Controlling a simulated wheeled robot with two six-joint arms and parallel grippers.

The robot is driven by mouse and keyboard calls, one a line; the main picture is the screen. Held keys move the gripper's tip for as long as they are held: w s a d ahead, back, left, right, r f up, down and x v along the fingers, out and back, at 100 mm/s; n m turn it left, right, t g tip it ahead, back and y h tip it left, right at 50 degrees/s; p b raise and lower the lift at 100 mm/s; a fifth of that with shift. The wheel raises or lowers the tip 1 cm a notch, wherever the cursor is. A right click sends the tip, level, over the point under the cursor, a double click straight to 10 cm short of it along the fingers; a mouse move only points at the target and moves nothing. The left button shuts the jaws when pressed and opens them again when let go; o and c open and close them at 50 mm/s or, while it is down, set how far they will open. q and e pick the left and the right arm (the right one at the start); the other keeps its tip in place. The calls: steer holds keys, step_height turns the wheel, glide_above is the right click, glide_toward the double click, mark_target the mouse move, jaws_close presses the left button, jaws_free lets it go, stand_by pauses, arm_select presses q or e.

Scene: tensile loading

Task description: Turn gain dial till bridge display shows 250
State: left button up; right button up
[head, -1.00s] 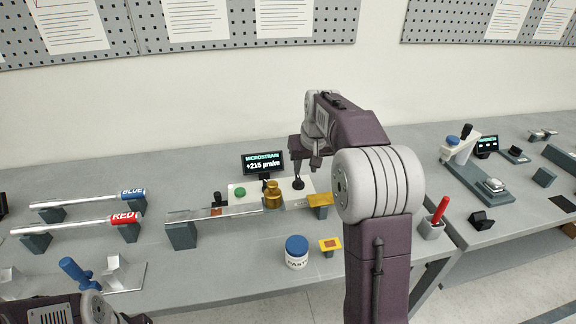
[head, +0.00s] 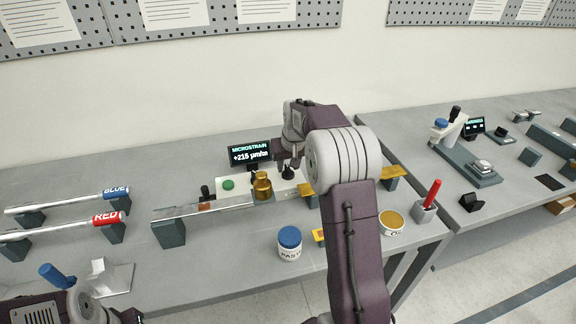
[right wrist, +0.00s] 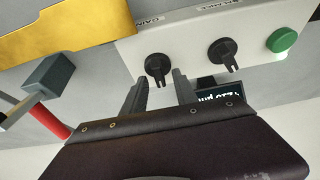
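The bridge display (head: 250,153) reads +215 µm/m under the word MICROSTRAIN. In front of it lies the white bridge box with a green button (head: 228,184). The gain dial (right wrist: 158,67) is a black knob beside the GAIN label in the right wrist view. A second black dial (right wrist: 222,52) sits beside it, and the green button also shows there (right wrist: 282,40). My right gripper (right wrist: 160,76) is open, its fingertips at either side of the gain dial, with no clear contact. Only part of my left arm shows at bottom left; its fingers do not show.
A brass weight (head: 262,186) stands close to the box. A metal beam (head: 200,207) on a dark block lies in front. A blue-lidded paste jar (head: 289,243), an open tin (head: 391,222) and a red pen in a holder (head: 429,195) stand near the front edge.

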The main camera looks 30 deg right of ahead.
steer(key=shift+c, duration=0.3)
jaws_close()
steer(key=shift+r+m+h+p, duration=0.15)
steer(key=shift+m+h+p, duration=0.15)
steer(key=shift+m+p, duration=0.75)
steer(key=shift+m+g+h+p, duration=0.4)
steer(key=shift+m, duration=0.65)
steer(key=shift+m+h, duration=0.4)
steer(key=shift+m, duration=0.8)
steer(key=shift+g, duration=0.3)
